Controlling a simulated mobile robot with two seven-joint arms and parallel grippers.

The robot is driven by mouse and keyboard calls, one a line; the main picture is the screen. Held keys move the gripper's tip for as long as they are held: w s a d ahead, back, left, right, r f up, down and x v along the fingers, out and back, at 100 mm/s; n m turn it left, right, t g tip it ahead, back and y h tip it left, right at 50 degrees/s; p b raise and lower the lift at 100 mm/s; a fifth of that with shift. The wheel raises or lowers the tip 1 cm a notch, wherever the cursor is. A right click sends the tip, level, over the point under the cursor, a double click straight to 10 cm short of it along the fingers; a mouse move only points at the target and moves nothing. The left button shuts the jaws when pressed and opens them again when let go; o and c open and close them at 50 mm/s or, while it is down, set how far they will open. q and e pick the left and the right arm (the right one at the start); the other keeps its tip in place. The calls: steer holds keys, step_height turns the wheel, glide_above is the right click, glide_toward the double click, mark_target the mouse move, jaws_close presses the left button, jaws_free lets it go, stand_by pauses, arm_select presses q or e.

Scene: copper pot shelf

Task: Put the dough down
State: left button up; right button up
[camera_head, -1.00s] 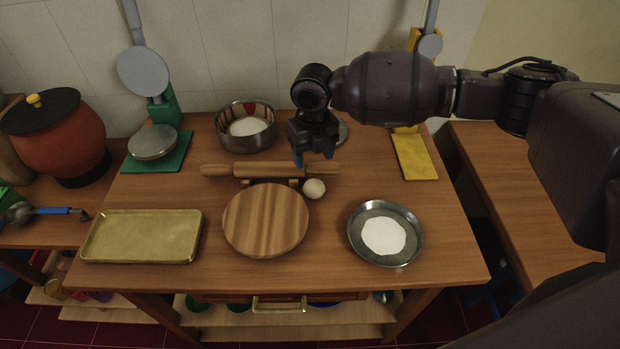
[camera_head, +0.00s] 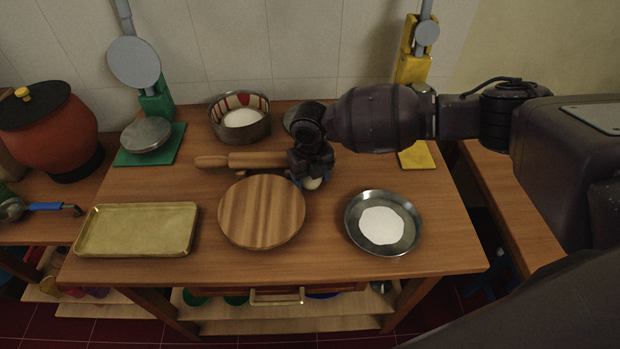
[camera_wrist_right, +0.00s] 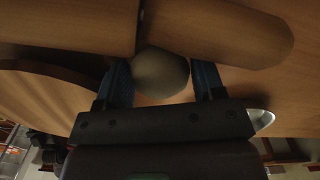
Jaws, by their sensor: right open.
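The dough (camera_head: 313,183) is a small pale ball on the wooden table, just right of the round wooden board. In the head view my right gripper (camera_head: 310,180) covers most of it from above. In the right wrist view the dough (camera_wrist_right: 161,74) sits between the two blue fingertips (camera_wrist_right: 163,82), with the fingers open around it and a gap showing at the right finger. The left gripper is not in view.
The round board (camera_head: 262,211) is left of the dough. A rolling pin (camera_head: 240,161) lies just behind. A metal plate of flour (camera_head: 383,223) stands right, a brass tray (camera_head: 137,230) left, and a pot of white powder (camera_head: 240,118) at the back.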

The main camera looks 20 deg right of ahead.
steer(key=c, duration=0.6)
steer(key=shift+r, duration=0.1)
steer(key=shift+c, duration=0.2)
